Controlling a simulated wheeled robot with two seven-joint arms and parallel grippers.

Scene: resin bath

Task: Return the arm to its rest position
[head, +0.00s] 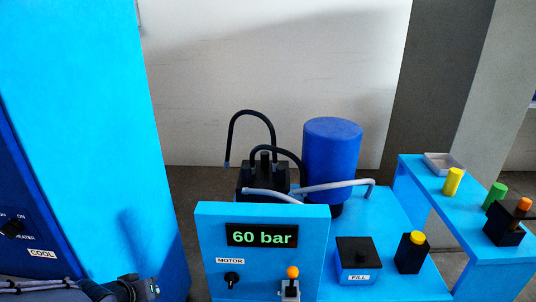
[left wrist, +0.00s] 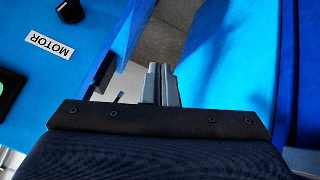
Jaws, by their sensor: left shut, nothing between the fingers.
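My left arm comes in at the bottom left of the head view, and its gripper (head: 148,288) is low in front of the blue cabinet (head: 85,110). In the left wrist view the left gripper (left wrist: 161,68) has its two fingers together and holds nothing. It is in the gap between the panel with the MOTOR label (left wrist: 49,47) and a blue surface on the right, apart from both as far as I can tell. My right gripper is in neither view.
The control panel (head: 215,262) reads 60 bar and has a MOTOR knob (head: 231,279) and an orange-tipped lever (head: 292,273). A FILL box (head: 357,257), a yellow button (head: 418,238) and a blue tank (head: 332,155) stand to the right. A side table (head: 425,180) is at far right.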

